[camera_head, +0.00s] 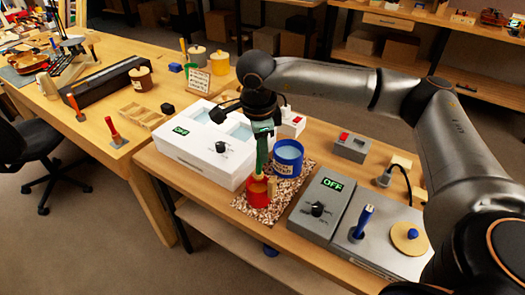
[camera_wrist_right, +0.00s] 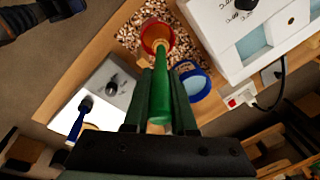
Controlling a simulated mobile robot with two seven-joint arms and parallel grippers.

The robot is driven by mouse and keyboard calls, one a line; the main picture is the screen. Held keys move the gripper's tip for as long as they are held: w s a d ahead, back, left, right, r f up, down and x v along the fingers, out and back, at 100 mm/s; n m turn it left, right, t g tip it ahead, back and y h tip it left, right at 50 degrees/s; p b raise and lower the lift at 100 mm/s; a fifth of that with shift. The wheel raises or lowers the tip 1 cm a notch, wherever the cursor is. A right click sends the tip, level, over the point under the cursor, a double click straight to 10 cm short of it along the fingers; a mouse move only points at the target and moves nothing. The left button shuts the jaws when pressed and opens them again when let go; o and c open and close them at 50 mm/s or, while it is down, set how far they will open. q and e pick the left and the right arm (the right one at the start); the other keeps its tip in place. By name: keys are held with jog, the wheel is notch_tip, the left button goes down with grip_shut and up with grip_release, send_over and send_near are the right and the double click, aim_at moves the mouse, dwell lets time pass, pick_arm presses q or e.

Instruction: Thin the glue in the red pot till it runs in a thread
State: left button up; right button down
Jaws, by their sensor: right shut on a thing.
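The red pot (camera_head: 258,195) stands on a speckled mat near the bench's front edge. In the right wrist view the red pot (camera_wrist_right: 157,35) shows its open mouth, with amber glue inside. My right gripper (camera_head: 264,130) is above the pot, shut on a green-handled tool (camera_head: 261,155). The green handle also runs between the fingers in the right wrist view (camera_wrist_right: 161,95), and its far end goes into the pot's mouth. The tool's tip is hidden. A blue pot (camera_head: 288,160) with pale blue contents stands just behind the red pot. My left gripper is not seen.
A white bath unit (camera_head: 205,155) with a dial stands left of the mat (camera_head: 285,200). Right of it are a grey control box reading OFF (camera_head: 325,205) and a metal plate unit with a blue-handled tool (camera_head: 362,222). A grey box with a red switch (camera_head: 350,147) sits behind.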

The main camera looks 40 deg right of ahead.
jog(key=shift+r+p, duration=1.35)
jog(key=shift+r, duration=1.1)
